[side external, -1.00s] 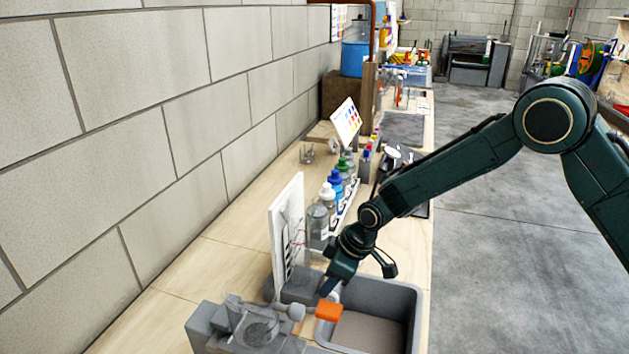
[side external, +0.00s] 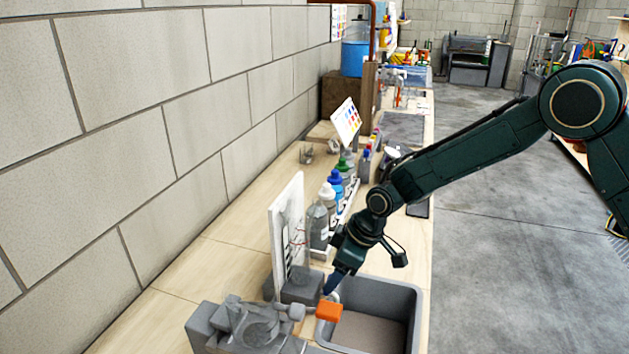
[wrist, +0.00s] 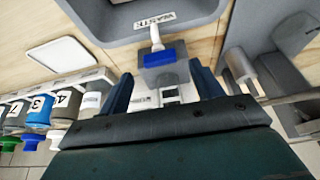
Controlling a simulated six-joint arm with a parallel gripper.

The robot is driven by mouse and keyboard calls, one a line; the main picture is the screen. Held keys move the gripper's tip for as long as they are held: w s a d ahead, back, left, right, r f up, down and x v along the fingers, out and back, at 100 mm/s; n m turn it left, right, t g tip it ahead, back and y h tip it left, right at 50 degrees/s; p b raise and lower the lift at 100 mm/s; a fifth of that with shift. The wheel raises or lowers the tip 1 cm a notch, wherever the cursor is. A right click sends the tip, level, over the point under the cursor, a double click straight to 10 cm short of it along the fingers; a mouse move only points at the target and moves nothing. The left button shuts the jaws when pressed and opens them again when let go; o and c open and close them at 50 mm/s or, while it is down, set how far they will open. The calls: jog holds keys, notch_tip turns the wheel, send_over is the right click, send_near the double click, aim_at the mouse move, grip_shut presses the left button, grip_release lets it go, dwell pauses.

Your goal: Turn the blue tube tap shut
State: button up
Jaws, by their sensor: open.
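The blue tube tap (wrist: 165,57) shows in the wrist view as a blue bar on a grey block, with a white tube pointing toward the sink. My gripper (wrist: 163,76) is open, with one dark blue finger on each side of the grey block below the blue bar. I cannot tell whether either finger touches it. In the side external view my gripper (side external: 334,284) points down at the near-left rim of the sink, behind an orange handle (side external: 329,312). The blue tap is not clearly seen there.
The grey sink (side external: 405,300), labelled WASTE in the wrist view, lies beside the tap. A white upright panel (side external: 287,235) and several bottles (side external: 318,226) stand close to my wrist. Grey fittings (side external: 250,325) fill the near bench end.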

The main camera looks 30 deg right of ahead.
jog(key=v, duration=1)
jog(key=shift+r, duration=0.2)
jog(key=s+d+r+m+t+h, duration=0.15)
jog(key=s+d+r+m, duration=0.25)
jog(key=s+d+r, duration=0.8)
jog(key=s+d+m+h, duration=0.1)
jog(key=s+d+m, duration=0.1)
jog(key=s, duration=0.7)
jog(key=s+d+r+m, duration=0.1)
jog(key=s+d+m, duration=0.1)
jog(key=s, duration=0.8)
jog(key=shift+d+r+m+t+h, duration=0.25)
jog(key=shift+d+m+t+h, duration=0.15)
jog(key=shift+d, duration=0.15)
